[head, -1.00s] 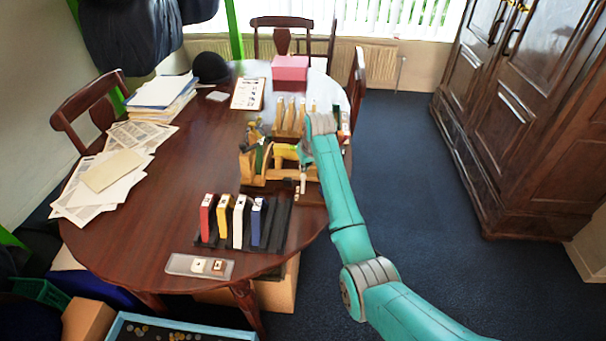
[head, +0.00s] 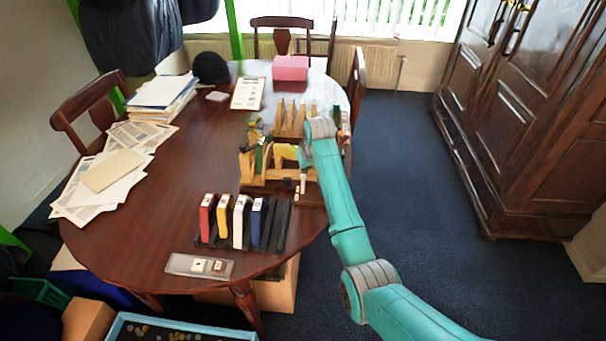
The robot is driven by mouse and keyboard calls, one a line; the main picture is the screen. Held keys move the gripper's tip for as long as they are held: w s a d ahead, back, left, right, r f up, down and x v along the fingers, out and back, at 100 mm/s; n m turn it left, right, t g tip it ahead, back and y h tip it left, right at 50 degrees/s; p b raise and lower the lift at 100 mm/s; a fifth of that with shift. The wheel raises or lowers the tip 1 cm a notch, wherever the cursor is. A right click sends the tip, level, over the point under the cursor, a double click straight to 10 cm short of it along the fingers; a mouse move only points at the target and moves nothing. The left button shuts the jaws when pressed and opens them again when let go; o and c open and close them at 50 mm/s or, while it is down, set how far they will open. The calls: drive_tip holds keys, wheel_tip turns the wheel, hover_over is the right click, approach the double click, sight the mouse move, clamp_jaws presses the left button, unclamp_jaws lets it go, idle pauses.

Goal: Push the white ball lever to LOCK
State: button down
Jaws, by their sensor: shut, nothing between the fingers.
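The wooden saddle fixture (head: 258,180) stands on the right half of the table, with upright wooden blocks and a yellow part. A small pale upright piece (head: 302,184) shows at its front right; it may be the white ball lever, but it is too small to be sure. My gripper (head: 304,160) is at the fixture's right side, just above and behind that pale piece. My wrist hides most of it, and its fingers are tiny here, but it is shut and holds nothing. I cannot tell whether it touches the lever. The LOCK mark cannot be made out.
A dark rack (head: 284,225) with red, yellow, white and blue pieces stands in front of the fixture. A small tray (head: 200,266) lies at the table's front edge. Wooden pieces (head: 290,117) stand behind the fixture. The table's left middle is clear.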

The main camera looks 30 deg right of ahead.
sight(303, 176)
drive_tip(key=shift+s+a, duration=0.15)
drive_tip(key=shift+s, duration=0.1)
drive_tip(key=shift+s+a+f, duration=0.1)
drive_tip(key=shift+s+a, duration=0.1)
drive_tip(key=shift+s, duration=0.1)
drive_tip(key=shift+s+a, duration=0.65)
drive_tip(key=shift+s, duration=0.3)
drive_tip(key=shift+w+d, duration=0.1)
drive_tip(key=shift+w, duration=0.1)
drive_tip(key=shift+w+d, duration=0.25)
drive_tip(key=shift+w, duration=0.1)
drive_tip(key=shift+r, duration=3.6)
